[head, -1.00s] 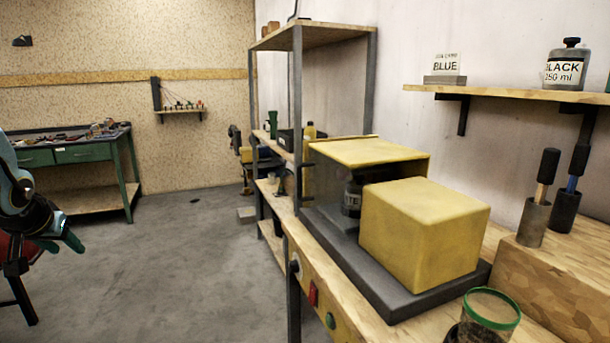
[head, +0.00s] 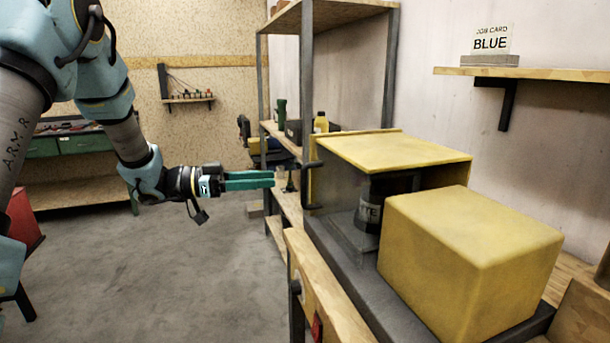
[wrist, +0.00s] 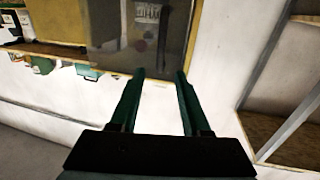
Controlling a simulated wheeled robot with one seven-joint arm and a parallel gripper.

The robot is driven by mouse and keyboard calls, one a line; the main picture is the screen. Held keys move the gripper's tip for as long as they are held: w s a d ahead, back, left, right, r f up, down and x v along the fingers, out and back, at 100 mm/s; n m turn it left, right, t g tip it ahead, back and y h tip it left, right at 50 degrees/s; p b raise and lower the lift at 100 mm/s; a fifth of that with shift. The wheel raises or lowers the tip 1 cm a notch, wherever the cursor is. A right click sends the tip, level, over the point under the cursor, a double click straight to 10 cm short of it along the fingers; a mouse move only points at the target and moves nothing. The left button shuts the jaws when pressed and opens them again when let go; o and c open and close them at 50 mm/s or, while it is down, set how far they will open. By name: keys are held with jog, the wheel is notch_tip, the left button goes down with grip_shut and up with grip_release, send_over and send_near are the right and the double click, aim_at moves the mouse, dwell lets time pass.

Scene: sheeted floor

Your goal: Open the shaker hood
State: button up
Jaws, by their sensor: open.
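The shaker (head: 345,270) has a dark base on the wooden bench, with a solid yellow housing (head: 470,255) at its near end. The hood (head: 395,150) behind it has a yellow top and a dark see-through panel, and it looks closed. A dark bottle with a white label (head: 368,212) stands under it. A dark handle (head: 308,185) sticks out at the hood's left side. My gripper (head: 273,180) points right, just left of the handle and apart from it. In the wrist view its teal fingers (wrist: 158,75) are open with nothing between them.
A metal-framed shelf rack (head: 306,80) stands behind the shaker. A wall shelf (head: 540,72) holds a BLUE job card (head: 491,40) at the upper right. Open floor (head: 190,270) lies left of the bench (head: 305,260).

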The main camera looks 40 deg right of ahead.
jog(key=p, duration=0.3)
send_over(304, 206)
jog(key=shift+w+d, duration=0.2)
jog(key=shift+w, duration=0.1)
grip_shut()
dwell(1.2)
